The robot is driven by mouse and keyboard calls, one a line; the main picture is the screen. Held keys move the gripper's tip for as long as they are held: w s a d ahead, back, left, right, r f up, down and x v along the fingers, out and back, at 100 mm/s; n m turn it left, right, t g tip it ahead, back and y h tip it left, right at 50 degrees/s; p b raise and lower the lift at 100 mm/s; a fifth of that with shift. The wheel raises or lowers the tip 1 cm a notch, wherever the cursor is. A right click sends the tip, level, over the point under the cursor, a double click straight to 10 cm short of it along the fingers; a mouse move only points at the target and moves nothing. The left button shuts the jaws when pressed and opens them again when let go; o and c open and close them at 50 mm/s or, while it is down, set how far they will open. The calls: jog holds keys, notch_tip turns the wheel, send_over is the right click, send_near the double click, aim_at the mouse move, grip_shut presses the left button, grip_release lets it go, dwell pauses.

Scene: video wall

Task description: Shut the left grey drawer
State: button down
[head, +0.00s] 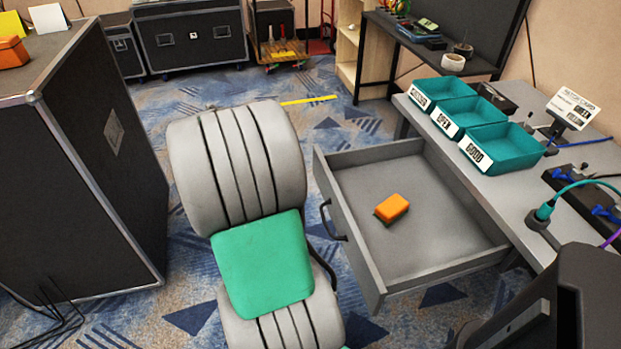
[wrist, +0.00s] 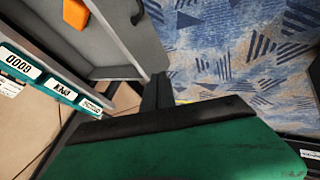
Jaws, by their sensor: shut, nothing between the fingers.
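The left grey drawer (head: 425,270) stands pulled out from under the grey desk in the head view, with an orange block (head: 392,208) lying inside. Its front panel (head: 345,225) has a dark bow handle (head: 330,222). In the wrist view the drawer front (wrist: 140,38) runs down from the top, with the handle (wrist: 138,12) on its outer side and the orange block (wrist: 76,13) beyond. My gripper (wrist: 158,80) is shut and empty, its dark fingers close to a corner of the drawer front; I cannot tell whether they touch. My arm hides the gripper in the head view.
Several teal bins (head: 505,148) stand on the grey desk (head: 500,190), beside cables and small devices. A large black case (head: 110,180) stands left of my arm. Patterned carpet (head: 330,95) is free beyond my arm. A dark shelf stands at the back right.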

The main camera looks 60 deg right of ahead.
jog(key=b, duration=0.1)
send_near(322, 173)
notch_tip(322, 173, down, 3)
jog(key=w, duration=0.2)
jog(key=shift+s+d+f, duration=0.1)
jog(key=shift+s+d, duration=0.5)
jog(key=shift+d, duration=0.05)
jog(key=shift+s+d+f, duration=0.15)
jog(key=shift+s+d, duration=0.45)
jog(key=shift+d, duration=0.05)
